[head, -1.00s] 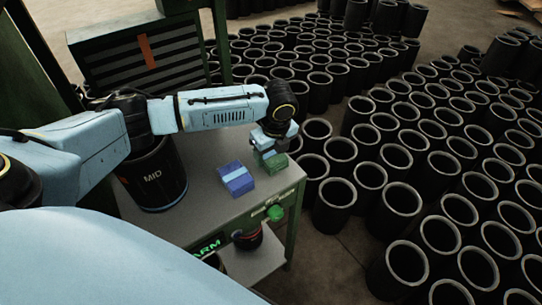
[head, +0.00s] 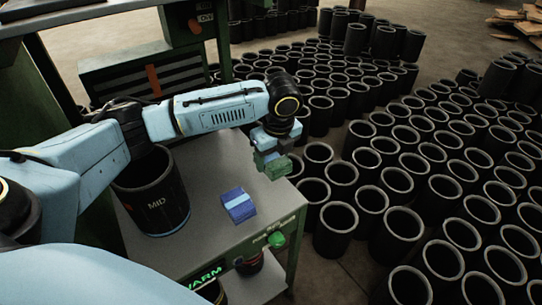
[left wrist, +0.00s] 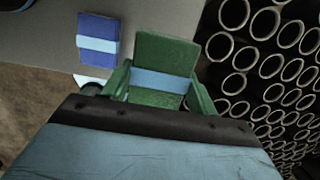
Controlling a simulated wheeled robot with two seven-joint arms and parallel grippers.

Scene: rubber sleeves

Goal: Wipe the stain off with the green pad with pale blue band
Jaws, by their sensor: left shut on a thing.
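The green pad with pale blue band (head: 277,168) is held in my left gripper (head: 270,157), over the right end of the grey table top (head: 205,165). It appears raised a little above the table. In the left wrist view the green pad (left wrist: 167,52) stands between the two fingers of my left gripper (left wrist: 160,88), with its pale blue band across it. I cannot make out any stain in these views. My right gripper is not in view.
A blue pad with a paler band (head: 238,206) lies on the table, left of the held pad. A black bin marked MID (head: 153,200) stands further left. A green button (head: 277,240) is on the table's front. Many black sleeves (head: 400,190) stand on the floor to the right.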

